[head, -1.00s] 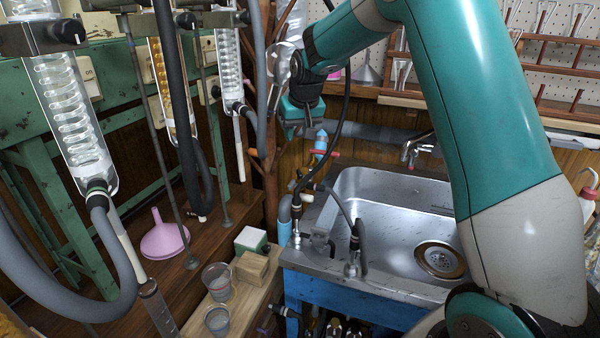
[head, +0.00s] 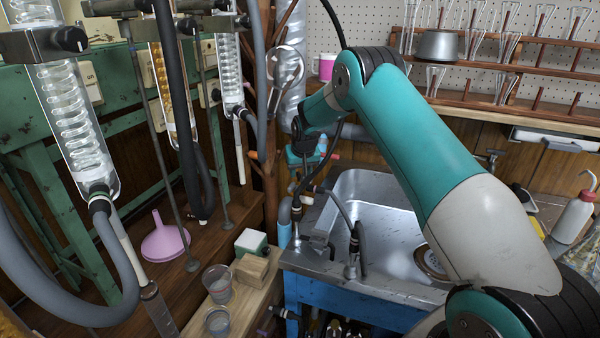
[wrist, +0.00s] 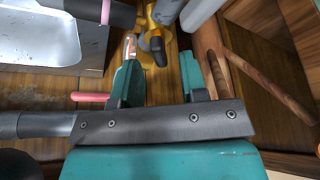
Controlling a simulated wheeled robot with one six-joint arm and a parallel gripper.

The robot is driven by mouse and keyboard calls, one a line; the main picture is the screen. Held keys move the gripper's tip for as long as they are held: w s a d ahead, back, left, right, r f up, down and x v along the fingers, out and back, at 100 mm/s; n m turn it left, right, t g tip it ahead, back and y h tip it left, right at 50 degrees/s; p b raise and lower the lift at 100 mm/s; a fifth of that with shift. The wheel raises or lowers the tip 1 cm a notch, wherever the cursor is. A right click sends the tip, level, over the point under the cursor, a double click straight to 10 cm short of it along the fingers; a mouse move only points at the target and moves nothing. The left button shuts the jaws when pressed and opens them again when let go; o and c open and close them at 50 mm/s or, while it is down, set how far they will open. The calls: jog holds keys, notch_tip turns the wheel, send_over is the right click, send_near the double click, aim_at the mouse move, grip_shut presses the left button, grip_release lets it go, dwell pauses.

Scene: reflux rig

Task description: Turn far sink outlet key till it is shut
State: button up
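My gripper (wrist: 160,72) is open in the wrist view, its two teal fingers spread apart. In the head view my gripper (head: 302,150) is at the far left of the sink, partly hidden by my wrist and a black cable. A small yellow and black fitting (wrist: 156,42) shows beyond and between the fingertips; I cannot tell whether it is the key. A red handle (wrist: 92,97) lies left of the left finger. The far sink outlet (head: 297,238) stands on the sink's left edge with a dark hose; its key is too small to tell.
The steel sink (head: 385,262) is to the right of the outlets. The near outlet (head: 352,268) stands closer to me. A brown branched wooden stand (head: 270,190) is left of my gripper. A grey pipe (wrist: 38,123) runs beside the wooden wall. Beakers (head: 217,283) stand on the lower shelf.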

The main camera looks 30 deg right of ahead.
jog(key=shift+x, duration=0.85)
grip_shut()
jog(key=shift+a+m+h, duration=0.15)
jog(key=shift+m+h, duration=0.25)
jog(key=shift+m, duration=0.8)
jog(key=shift+m+g+h+b, duration=0.35)
jog(key=shift+m+g+h, duration=0.05)
jog(key=shift+m, duration=0.8)
grip_release()
